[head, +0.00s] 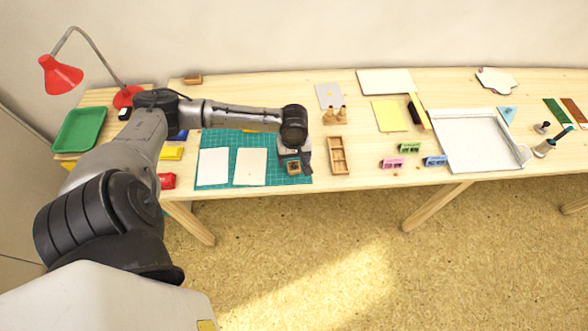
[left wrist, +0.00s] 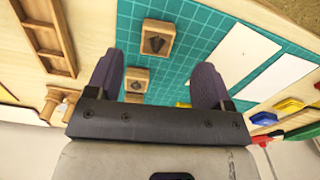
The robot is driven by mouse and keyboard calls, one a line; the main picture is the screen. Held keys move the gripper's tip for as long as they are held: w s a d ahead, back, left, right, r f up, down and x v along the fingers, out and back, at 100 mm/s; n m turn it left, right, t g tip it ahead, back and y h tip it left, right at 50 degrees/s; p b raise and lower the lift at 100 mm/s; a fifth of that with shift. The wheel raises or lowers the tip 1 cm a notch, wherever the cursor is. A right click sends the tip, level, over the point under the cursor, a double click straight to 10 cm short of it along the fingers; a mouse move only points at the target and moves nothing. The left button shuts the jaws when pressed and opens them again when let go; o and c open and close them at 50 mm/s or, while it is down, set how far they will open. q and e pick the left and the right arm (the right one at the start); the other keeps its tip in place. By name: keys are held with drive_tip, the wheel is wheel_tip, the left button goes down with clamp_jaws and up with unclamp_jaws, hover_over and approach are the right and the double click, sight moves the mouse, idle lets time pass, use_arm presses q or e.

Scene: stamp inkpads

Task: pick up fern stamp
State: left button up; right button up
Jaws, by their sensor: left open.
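Two small square wooden blocks with dark leaf-like marks lie on the green cutting mat (head: 223,137). I cannot tell for sure which is the fern stamp. One block (left wrist: 157,38) is nearer the table's front edge and shows in the head view (head: 293,167) just below my gripper. The other block (left wrist: 136,80) appears between my fingers in the left wrist view; in the head view my gripper seems to hide it. My left gripper (left wrist: 160,65) is open and empty, pointing down above the mat. It also shows in the head view (head: 298,151). My right gripper is out of view.
Two white cards (head: 213,167) lie on the mat. A wooden tray (head: 337,155) and two wooden-handled stamps (head: 336,116) stand to the right. Red (head: 166,181) and yellow (head: 171,153) inkpads are to the left. A red lamp (head: 60,76) stands far left.

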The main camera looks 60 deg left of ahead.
sight(294, 169)
use_arm(q)
drive_tip(key=shift+f, duration=1.25)
drive_tip(key=shift+f+b, duration=1.25)
drive_tip(key=shift+f, duration=1.35)
drive_tip(key=shift+w, duration=0.1)
drive_tip(key=c, duration=1)
